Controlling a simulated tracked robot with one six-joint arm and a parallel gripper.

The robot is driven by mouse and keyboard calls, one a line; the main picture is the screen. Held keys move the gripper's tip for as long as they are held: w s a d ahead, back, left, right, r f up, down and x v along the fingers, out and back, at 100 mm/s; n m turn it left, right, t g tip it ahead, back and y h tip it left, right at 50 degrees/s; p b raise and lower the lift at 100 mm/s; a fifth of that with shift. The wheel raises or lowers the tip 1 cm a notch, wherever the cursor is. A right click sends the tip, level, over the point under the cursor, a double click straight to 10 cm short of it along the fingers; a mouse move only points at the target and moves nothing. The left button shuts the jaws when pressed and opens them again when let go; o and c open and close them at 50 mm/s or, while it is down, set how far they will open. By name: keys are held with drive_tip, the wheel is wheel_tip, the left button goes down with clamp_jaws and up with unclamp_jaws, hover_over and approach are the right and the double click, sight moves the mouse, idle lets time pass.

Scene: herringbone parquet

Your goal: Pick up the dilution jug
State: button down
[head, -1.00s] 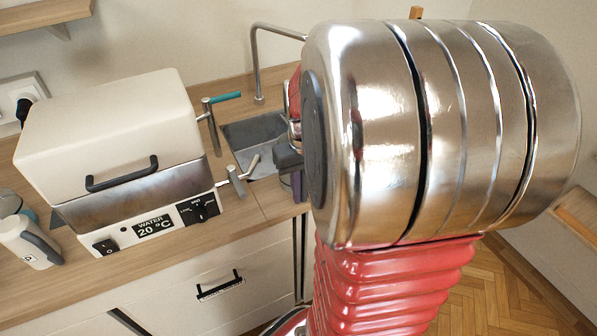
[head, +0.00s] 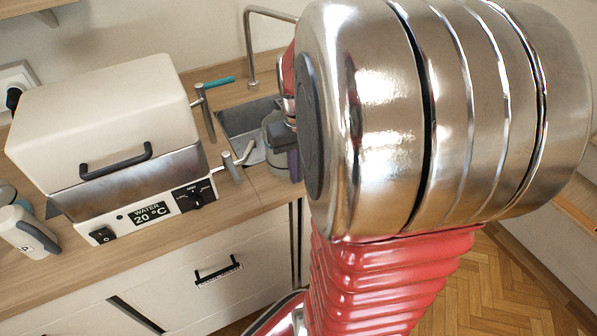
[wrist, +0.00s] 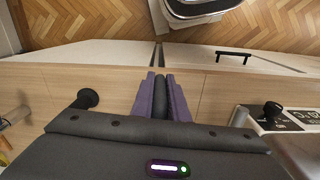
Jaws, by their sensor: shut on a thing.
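The dilution jug (head: 277,143) looks like a grey, partly see-through vessel at the counter's sink end, partly hidden by my gripper and arm. My gripper (head: 291,158) is beside it, with dark and purple parts showing at the edge of my large metal arm joint. In the wrist view my gripper (wrist: 161,80) has its two purple fingers shut on a dark upright piece between them, which appears to be the jug's handle. The jug's body is hidden in the wrist view. I cannot tell whether its base is clear of the counter.
A cream water bath (head: 105,130) with a 20 °C display stands left of the sink (head: 240,122). A white bottle or jug (head: 28,232) stands at the far left.

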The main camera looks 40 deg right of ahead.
wheel_tip(320, 180, up, 8)
drive_tip(key=shift+r, duration=0.2)
idle(0.5)
drive_tip(key=c, duration=2.3)
unclamp_jaws()
clamp_jaws()
